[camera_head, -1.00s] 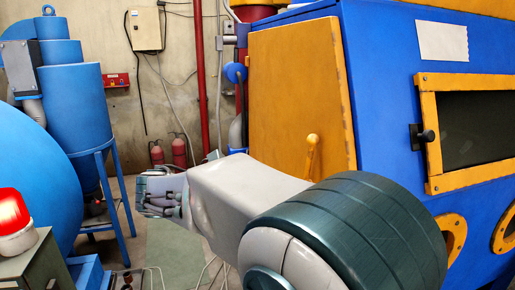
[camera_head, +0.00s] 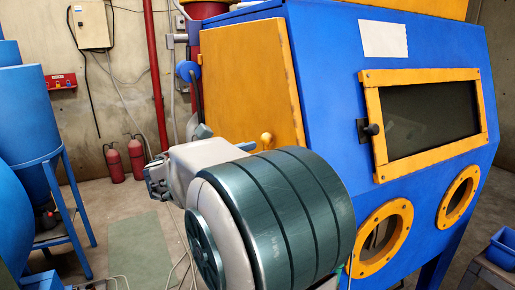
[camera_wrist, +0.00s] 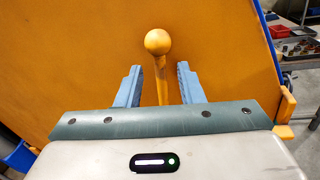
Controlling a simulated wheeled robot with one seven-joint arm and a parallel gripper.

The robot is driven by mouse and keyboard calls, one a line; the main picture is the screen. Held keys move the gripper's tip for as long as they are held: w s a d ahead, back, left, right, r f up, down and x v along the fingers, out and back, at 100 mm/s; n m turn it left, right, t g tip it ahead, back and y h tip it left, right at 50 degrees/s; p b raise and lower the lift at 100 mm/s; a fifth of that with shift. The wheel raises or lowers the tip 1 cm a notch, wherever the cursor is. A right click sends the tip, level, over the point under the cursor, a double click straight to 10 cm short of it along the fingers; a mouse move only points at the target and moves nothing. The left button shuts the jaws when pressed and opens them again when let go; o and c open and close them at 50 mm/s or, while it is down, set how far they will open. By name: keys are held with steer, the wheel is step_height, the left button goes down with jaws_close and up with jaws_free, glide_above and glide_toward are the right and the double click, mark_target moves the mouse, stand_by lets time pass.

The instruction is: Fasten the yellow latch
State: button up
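The yellow latch (camera_wrist: 160,73) is a yellow-orange handle with a round knob on the orange door (camera_wrist: 100,60) of the blue blasting cabinet. In the wrist view its stem stands between the two blue fingers of my gripper (camera_wrist: 160,86), with a visible gap on each side. The knob rises above the fingertips in the picture. My gripper is open. In the head view the latch knob (camera_head: 267,140) shows just behind my arm, which hides its lower part.
The blue cabinet (camera_head: 330,110) fills the right side, with a framed window (camera_head: 430,118) and round glove ports (camera_head: 383,238). Blue tanks and a stand (camera_head: 45,150) are at the left. Fire extinguishers (camera_head: 114,163) stand by the wall. Floor (camera_head: 135,250) shows at lower left.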

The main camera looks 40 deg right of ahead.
steer(key=shift+d, duration=0.95)
steer(key=shift+c, duration=0.2)
jaws_close()
steer(key=shift+s+f, duration=0.1)
